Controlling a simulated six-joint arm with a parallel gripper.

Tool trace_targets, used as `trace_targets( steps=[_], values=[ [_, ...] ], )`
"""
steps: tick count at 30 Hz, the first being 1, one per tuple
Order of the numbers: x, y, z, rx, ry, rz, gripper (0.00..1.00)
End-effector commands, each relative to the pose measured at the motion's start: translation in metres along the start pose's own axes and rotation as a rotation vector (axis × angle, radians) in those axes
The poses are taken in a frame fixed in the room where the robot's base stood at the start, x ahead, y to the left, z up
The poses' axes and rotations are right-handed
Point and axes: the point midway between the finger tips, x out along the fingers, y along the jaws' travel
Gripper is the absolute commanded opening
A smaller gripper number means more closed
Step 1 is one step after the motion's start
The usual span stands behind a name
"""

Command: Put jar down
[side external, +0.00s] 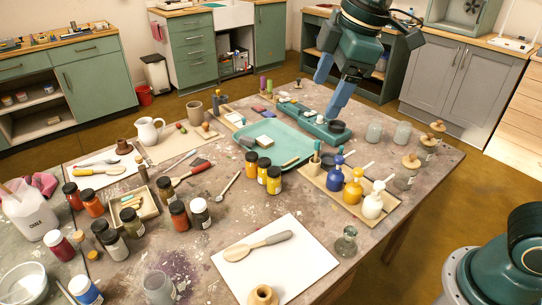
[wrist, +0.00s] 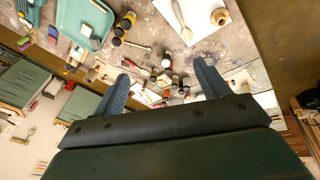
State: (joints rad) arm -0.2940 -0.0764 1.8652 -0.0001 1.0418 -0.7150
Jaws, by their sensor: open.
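My gripper (side external: 331,84) is open over the far part of the table, above a long teal tray (side external: 300,117). In the wrist view my gripper (wrist: 164,68) shows two spread blue fingers with nothing between them. Several jars stand on the table, and I cannot tell which is the task's jar. Dark-lidded yellow jars (side external: 262,171) stand near the middle, and they also show in the wrist view (wrist: 120,32). Red, orange and dark jars (side external: 180,214) stand to the left. Clear glass jars (side external: 374,132) stand right of my gripper.
A large teal tray (side external: 290,143) lies below and left of my gripper. A wooden tray (side external: 328,183) holds blue, yellow and white pump bottles. A white sheet (side external: 300,262) with a wooden spoon lies at the front. A small glass bottle (side external: 346,242) stands near the front edge.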

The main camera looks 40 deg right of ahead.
Motion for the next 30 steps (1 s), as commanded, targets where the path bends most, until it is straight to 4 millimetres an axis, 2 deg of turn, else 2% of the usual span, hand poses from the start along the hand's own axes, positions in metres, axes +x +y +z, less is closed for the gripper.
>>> trace_targets(
  steps=[1, 9, 18, 24, 30],
  values=[
    [-0.007, -0.003, 0.015, 0.061, 0.007, 0.015, 0.75],
    [-0.024, -0.029, 0.086, 0.393, 0.041, 0.076, 0.75],
    [-0.023, -0.07, 0.155, 0.754, 0.093, 0.14, 0.75],
    [-0.015, -0.091, 0.183, 0.923, 0.123, 0.169, 0.75],
    [-0.011, -0.099, 0.193, 0.985, 0.133, 0.178, 0.75]
  ],
)
